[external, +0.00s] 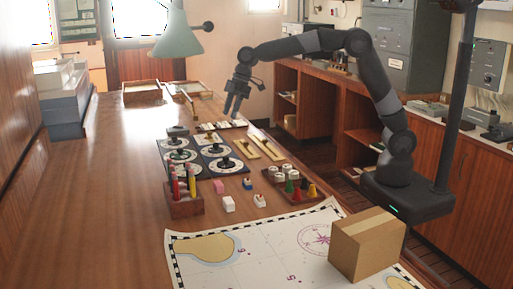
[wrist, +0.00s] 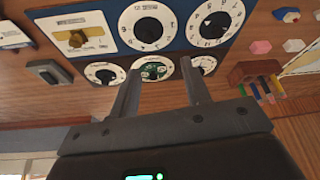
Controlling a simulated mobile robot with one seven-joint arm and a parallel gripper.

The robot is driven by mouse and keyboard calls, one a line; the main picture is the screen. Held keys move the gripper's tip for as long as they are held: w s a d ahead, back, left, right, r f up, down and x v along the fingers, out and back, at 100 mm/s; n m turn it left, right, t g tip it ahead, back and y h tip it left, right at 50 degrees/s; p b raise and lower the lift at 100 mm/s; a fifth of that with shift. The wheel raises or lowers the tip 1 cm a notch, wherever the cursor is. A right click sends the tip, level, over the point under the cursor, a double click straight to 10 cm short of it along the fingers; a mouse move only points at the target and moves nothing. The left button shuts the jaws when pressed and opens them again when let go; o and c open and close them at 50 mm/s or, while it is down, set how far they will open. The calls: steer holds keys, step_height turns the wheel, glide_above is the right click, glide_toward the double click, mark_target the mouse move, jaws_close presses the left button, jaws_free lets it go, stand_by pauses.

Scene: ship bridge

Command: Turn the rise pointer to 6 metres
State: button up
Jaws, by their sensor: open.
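A dark panel with several round white dials (external: 184,155) lies on the long wooden table, each dial with a dark knob or pointer. In the wrist view two large dials (wrist: 147,27) and (wrist: 214,22) sit on a blue board, with smaller dials (wrist: 104,74) nearer the fingers. I cannot tell which carries the rise pointer, and the readings are too small to make out. My gripper (external: 235,106) is open and empty, above the table beyond the dial panel. Its two fingers (wrist: 160,88) also show in the wrist view, with a small dial partly between them.
Wooden slats (external: 265,147), a tray of coloured pieces (external: 290,184), a pencil holder (external: 184,205) and small blocks (external: 229,204) lie around the panel. A cardboard box (external: 365,245) stands on the chart (external: 250,255) at the front. A green lamp (external: 178,38) overhangs the table.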

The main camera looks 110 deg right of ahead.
mark_target(216, 146)
steer(key=x, duration=0.4)
steer(key=d+x, duration=0.1)
steer(key=x, duration=0.3)
steer(key=d+x, duration=0.1)
steer(key=x, duration=0.3)
steer(key=shift+w+f, duration=0.2)
steer(key=shift+w, duration=0.25)
steer(key=shift+c, duration=0.5)
jaws_close()
